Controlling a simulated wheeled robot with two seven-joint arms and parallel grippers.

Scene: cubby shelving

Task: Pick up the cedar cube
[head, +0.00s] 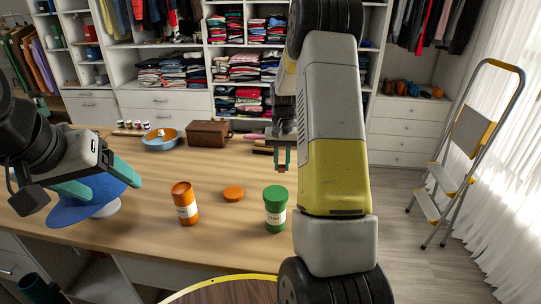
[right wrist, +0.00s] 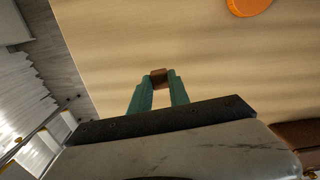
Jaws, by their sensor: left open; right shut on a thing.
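The cedar cube (right wrist: 159,76) is a small brown block between the teal fingertips of my right gripper (right wrist: 158,86) in the right wrist view. The gripper is shut on it, with a finger on each side. In the head view the right gripper (head: 281,160) is over the back right part of the wooden table (head: 150,210), partly hidden by my right arm. The cube is too small there to make out clearly, and I cannot tell its exact height above the table. My left gripper (head: 100,182) is open and empty over a blue hat (head: 75,213) at the left.
An orange bottle (head: 184,203), its orange lid (head: 233,194) and a green jar (head: 275,209) stand on the table's front half. A blue bowl (head: 161,139) and a brown case (head: 208,133) are at the back. A stepladder (head: 466,150) stands right on the floor.

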